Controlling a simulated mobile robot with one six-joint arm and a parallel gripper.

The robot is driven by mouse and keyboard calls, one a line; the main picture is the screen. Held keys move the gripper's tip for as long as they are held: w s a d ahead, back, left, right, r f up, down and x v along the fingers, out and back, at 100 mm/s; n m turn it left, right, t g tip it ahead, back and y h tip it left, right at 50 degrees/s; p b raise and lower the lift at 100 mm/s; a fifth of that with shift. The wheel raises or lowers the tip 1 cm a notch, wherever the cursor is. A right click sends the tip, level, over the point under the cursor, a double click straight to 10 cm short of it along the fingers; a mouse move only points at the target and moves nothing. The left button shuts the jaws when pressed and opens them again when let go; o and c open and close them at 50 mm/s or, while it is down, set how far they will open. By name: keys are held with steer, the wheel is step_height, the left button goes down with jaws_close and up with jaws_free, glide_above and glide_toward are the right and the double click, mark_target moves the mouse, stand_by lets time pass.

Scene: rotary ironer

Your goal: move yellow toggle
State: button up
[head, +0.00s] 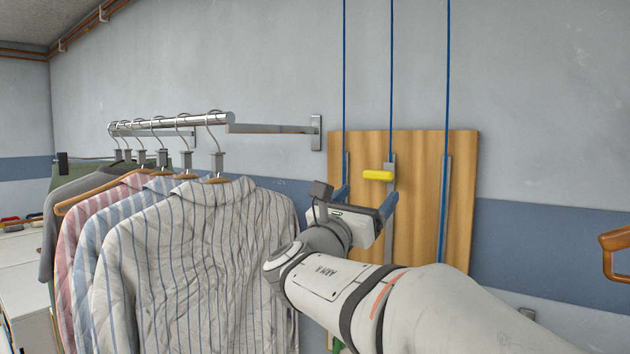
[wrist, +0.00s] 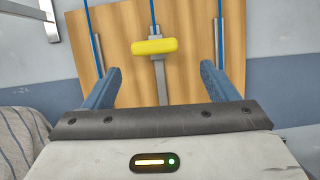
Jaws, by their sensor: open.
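The yellow toggle (head: 377,175) is a short rounded bar on a grey metal slide strip, fixed to a wooden board (head: 420,150) on the wall. A blue cord runs straight up above it. My gripper (head: 367,194) is open and empty, just below the toggle in the head view. In the wrist view, the toggle (wrist: 154,47) lies across the picture beyond my two blue fingers (wrist: 160,80), roughly centred between them. The fingers are apart from it. The strip shows below the toggle, between the fingers.
Two more grey strips with blue cords flank the toggle, one on the left (head: 346,168) and one on the right (head: 445,205). Striped shirts (head: 195,250) hang from a metal rail (head: 175,122) at left. An orange-brown handle-like piece (head: 613,252) shows at the right edge.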

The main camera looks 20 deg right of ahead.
mark_target(376, 176)
steer(key=shift+n+t, duration=0.3)
steer(key=shift+t, duration=0.1)
steer(key=x, duration=0.2)
steer(key=p+x, duration=0.1)
steer(key=x, duration=0.1)
steer(key=r+p+x, duration=0.1)
steer(key=x, duration=0.1)
steer(key=shift+w, duration=0.15)
steer(key=shift+w+d+r+p, duration=0.25)
steer(key=shift+w+d+p, duration=0.1)
steer(key=shift+w+d, duration=0.1)
steer(key=shift+c, duration=0.3)
